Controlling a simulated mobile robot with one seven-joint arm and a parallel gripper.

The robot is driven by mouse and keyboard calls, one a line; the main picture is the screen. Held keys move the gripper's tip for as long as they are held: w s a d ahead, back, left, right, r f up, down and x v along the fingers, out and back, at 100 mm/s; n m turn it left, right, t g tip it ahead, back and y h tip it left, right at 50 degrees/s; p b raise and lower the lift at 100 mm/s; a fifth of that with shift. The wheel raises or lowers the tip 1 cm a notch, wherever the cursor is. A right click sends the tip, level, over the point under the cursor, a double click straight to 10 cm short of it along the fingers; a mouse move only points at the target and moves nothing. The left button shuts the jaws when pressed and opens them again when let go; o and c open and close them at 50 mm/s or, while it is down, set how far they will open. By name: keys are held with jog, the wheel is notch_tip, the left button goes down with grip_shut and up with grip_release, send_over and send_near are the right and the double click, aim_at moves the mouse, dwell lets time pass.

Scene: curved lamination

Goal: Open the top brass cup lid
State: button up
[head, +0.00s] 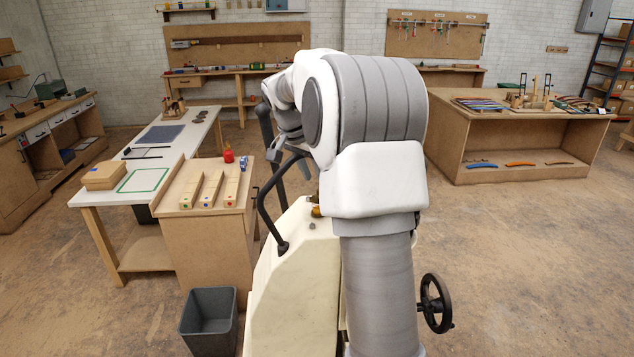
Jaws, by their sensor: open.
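A small brass cup (316,211) sits on top of the cream machine body (290,285), just left of my arm's column. It is partly hidden by my arm, and its lid is too small and covered to make out clearly.
A curved black handle bar (264,205) rises beside the machine's left side, close to my gripper. A handwheel (435,301) stands at right. A wooden cabinet (205,245) with blocks and a grey bin (209,320) are at left. Open floor lies at right.

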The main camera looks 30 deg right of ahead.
jog(key=shift+x, duration=1.9)
grip_shut()
